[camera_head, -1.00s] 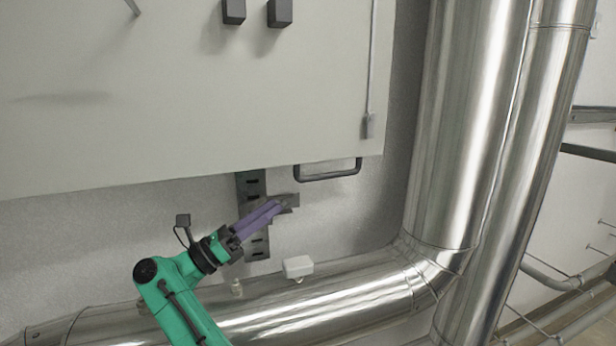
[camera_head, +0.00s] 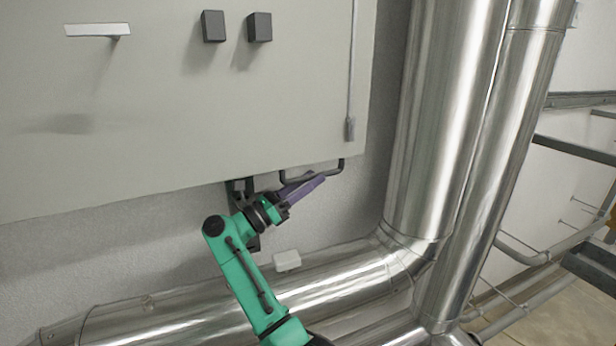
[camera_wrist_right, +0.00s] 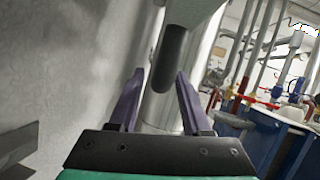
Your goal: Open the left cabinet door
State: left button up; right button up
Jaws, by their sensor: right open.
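The light grey cabinet (camera_head: 150,130) fills the upper left of the head view. Two dark square knobs, the left knob (camera_head: 213,26) and the right knob (camera_head: 259,27), sit on its front, with a pale bar (camera_head: 97,30) farther left. No seam between doors can be made out. A black bar handle (camera_head: 341,166) hangs at the lower edge. My right gripper (camera_head: 314,182) is at this handle, its purple fingers overlapping it. In the wrist view the fingers (camera_wrist_right: 160,76) are apart, with a dark rounded bar (camera_wrist_right: 170,56) ahead between them; contact cannot be told. My left gripper is not in view.
Large shiny vertical pipes (camera_head: 445,120) stand right of the cabinet. A horizontal pipe (camera_head: 340,285) runs below my right arm, with a small white box (camera_head: 287,261) above it. A thin rod (camera_head: 352,70) runs down the cabinet's right side.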

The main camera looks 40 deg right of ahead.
grip_shut()
jog(key=shift+w, duration=0.1)
dwell(1.2)
